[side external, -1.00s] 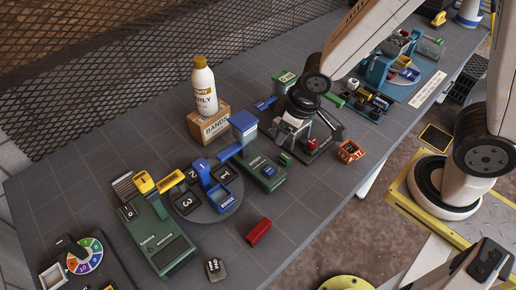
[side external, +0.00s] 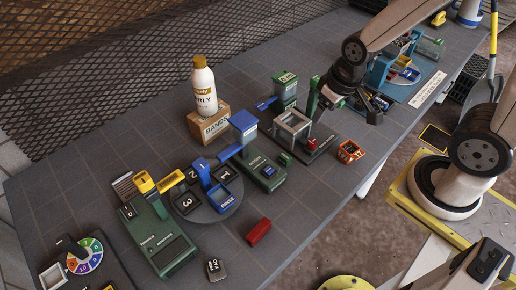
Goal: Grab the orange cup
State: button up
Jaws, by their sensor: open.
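The orange cup (side external: 350,152) is a small, box-shaped orange container with white markings. It stands on the grey table near the front edge, right of the grey frame station. My gripper (side external: 326,104) is above the table, up and to the left of the cup and apart from it. It is open, and I see nothing held in it. Its fingers are small and dark against the machines behind, so their exact outline is hard to make out.
A grey square frame (side external: 292,124) and a green post (side external: 312,96) stand close to my gripper. A blue machine (side external: 380,70) is behind it. A white bottle (side external: 204,92) stands on a box (side external: 208,124). A red block (side external: 259,232) lies near the front edge.

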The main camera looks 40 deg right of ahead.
jog(key=shift+o, duration=0.2)
jog(key=o, duration=0.3)
dwell(0.3)
jog(key=n+g+h, duration=0.6)
jog(key=n+h, duration=0.6)
jog(key=n, duration=0.3)
send_near(343, 155)
jog(key=shift+s+d, duration=0.75)
jog(key=shift+w+d+f+n+t+h, duration=0.1)
jog(key=shift+d+f+n+t+h, duration=0.15)
jog(key=shift+f+n+t+h, duration=0.45)
jog(key=shift+f, duration=0.15)
jog(key=shift+x, duration=1.35)
